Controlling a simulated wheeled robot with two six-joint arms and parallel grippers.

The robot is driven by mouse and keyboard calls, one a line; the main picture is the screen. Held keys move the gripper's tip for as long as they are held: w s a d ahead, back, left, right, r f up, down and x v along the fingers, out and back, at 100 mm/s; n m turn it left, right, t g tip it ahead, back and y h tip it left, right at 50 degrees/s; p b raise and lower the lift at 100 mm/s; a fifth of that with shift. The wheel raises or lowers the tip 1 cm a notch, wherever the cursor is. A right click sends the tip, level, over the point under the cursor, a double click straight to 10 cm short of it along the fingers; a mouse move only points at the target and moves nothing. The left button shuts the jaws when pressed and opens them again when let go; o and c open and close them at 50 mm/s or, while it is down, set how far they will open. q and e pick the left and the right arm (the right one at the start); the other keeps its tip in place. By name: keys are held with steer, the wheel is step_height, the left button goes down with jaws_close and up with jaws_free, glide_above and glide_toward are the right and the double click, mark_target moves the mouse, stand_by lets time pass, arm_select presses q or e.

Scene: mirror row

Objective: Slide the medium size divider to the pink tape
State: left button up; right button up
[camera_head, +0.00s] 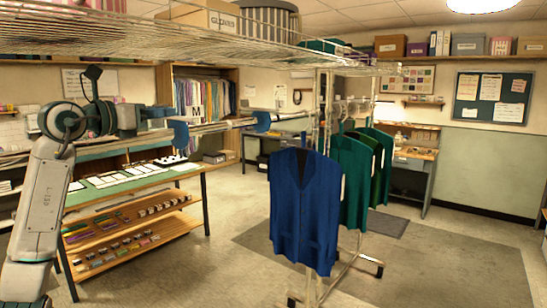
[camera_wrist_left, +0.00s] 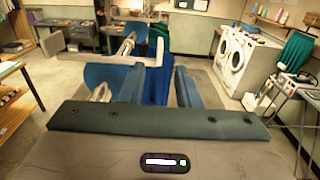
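My left gripper (camera_head: 158,115) is at the left, just above the pale horizontal rail (camera_head: 218,127). In the left wrist view its two blue fingers stand apart with nothing held between them (camera_wrist_left: 158,76). A blue rounded plate (camera_head: 180,133), which looks like a divider, hangs on the rail close to the gripper. It also shows left of the fingers in the wrist view (camera_wrist_left: 98,76). Another blue plate (camera_head: 262,121) is farther right on the rail. A white card with an M (camera_head: 196,111) shows near the first plate. I cannot make out pink tape. My right gripper is out of view.
A blue vest (camera_head: 304,205) hangs at the front of a wheeled rack, with green garments (camera_head: 355,175) behind it. A wire shelf (camera_head: 215,42) crosses above. A wooden-shelved table (camera_head: 130,236) stands below left. Open floor (camera_head: 225,225) lies between table and rack.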

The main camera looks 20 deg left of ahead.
arm_select(q)
steer(key=s+d+f+n+t+h, duration=0.1)
steer(key=s+d+f+n+h, duration=0.1)
steer(key=d+f+h, duration=0.95)
steer(key=s+a+f+n+y, duration=0.2)
steer(key=s+f+n+y, duration=0.1)
steer(key=f+n+y, duration=0.65)
steer(key=s+a+f+n+y, duration=0.1)
steer(key=s+f+n+y, duration=0.2)
steer(key=f+n+y, duration=0.65)
steer(key=s+a+f+n+y, duration=0.2)
steer(key=f+n+y, duration=0.4)
steer(key=f+n, duration=0.6)
steer(key=s+d+f+n+g+h, duration=0.2)
steer(key=s+f+n+g, duration=0.4)
steer(key=s+f, duration=0.6)
steer(key=s+d+f+g+h, duration=0.2)
steer(key=s+d+f+g, duration=0.25)
steer(key=s, duration=0.35)
steer(key=s+d+f+g+h, duration=0.2)
steer(key=s+d+f+g, duration=0.1)
steer(key=s+f, duration=0.35)
step_height(320, 180, down, 32)
steer(key=s+a+r+g, duration=0.1)
steer(key=s+a+g, duration=0.1)
steer(key=a, duration=0.1)
steer(key=s+f+n, duration=0.1)
steer(key=s+f, duration=1.7)
steer(key=shift+a+g, duration=0.45)
